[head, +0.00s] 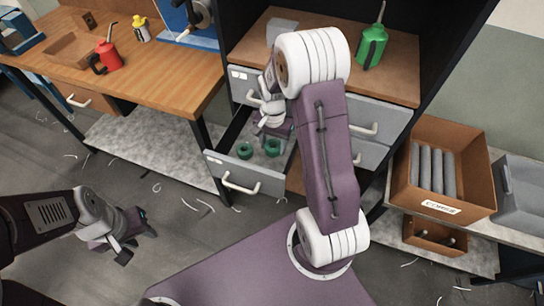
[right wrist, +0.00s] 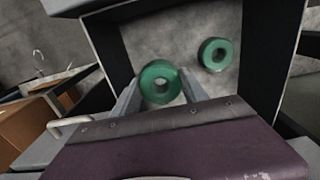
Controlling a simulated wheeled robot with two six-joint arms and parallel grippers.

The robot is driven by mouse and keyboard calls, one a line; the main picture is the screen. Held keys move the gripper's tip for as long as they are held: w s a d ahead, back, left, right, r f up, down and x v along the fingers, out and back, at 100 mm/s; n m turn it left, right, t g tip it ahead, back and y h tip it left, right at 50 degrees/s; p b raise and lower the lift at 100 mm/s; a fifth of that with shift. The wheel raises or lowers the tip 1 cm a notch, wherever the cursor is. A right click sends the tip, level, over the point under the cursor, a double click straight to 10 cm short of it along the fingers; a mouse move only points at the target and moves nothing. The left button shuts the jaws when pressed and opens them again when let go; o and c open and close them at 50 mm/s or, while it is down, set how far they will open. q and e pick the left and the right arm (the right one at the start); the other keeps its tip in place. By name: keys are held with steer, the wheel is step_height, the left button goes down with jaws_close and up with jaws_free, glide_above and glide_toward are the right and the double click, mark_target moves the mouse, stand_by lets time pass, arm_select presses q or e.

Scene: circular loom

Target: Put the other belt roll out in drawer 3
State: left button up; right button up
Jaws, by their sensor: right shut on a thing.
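An open grey drawer (head: 215,165) sticks out of the cabinet under the bench, low at its left side; I cannot read its number. Two green belt rolls show at it. My right gripper (head: 272,138) reaches down into the drawer and is shut on one roll (right wrist: 158,84), which also shows in the head view (head: 273,148). The other roll (right wrist: 214,54) lies apart on the drawer's floor, left of the held one in the head view (head: 244,150). I cannot tell whether the held roll touches the floor. My left gripper (head: 138,240) hangs empty over the floor; its jaw opening is unclear.
Drawer fronts with handles (head: 366,129) stand behind my right arm. A green oil can (head: 372,45) and a pale block are on the cabinet top. A brown box of grey rolls (head: 440,165) stands on the right shelf. A red can (head: 108,55) is on the left bench.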

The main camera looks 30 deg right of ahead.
mark_target(273, 163)
step_height(273, 163, down, 2)
steer(key=shift+f, duration=0.15)
steer(key=shift+s+a+f, duration=0.1)
steer(key=shift+f, duration=0.4)
steer(key=shift+f+b, duration=0.45)
steer(key=shift+f, duration=1.4)
steer(key=shift+f, duration=0.15)
steer(key=o, duration=1.4)
step_height(273, 163, up, 12)
steer(key=shift+r+p, duration=0.2)
steer(key=shift+p, duration=0.8)
